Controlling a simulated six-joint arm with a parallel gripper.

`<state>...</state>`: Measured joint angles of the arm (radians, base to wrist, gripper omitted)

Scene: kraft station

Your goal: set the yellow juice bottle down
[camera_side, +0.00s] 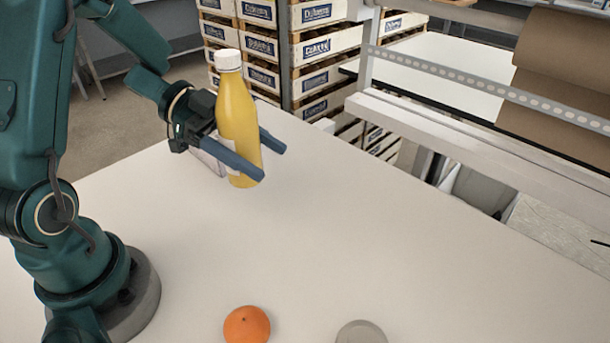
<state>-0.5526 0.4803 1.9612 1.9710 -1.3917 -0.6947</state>
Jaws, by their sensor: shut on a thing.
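The yellow juice bottle (238,108) has a white cap and stands close to upright, with its top leaning slightly left in the picture. My gripper (270,162) is shut on the bottle's lower half, with one blue finger in front of it and the other behind. The bottle's base shows just below the fingers, over the far part of the white table (200,250). I cannot tell whether the base touches the table or hangs a little above it.
An orange (247,325) and a grey round thing (361,333), cut off by the frame, are at the near edge. A pale, partly hidden thing (209,160) is behind the near finger. Stacked crates (315,45) stand beyond the table. The table's middle is clear.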

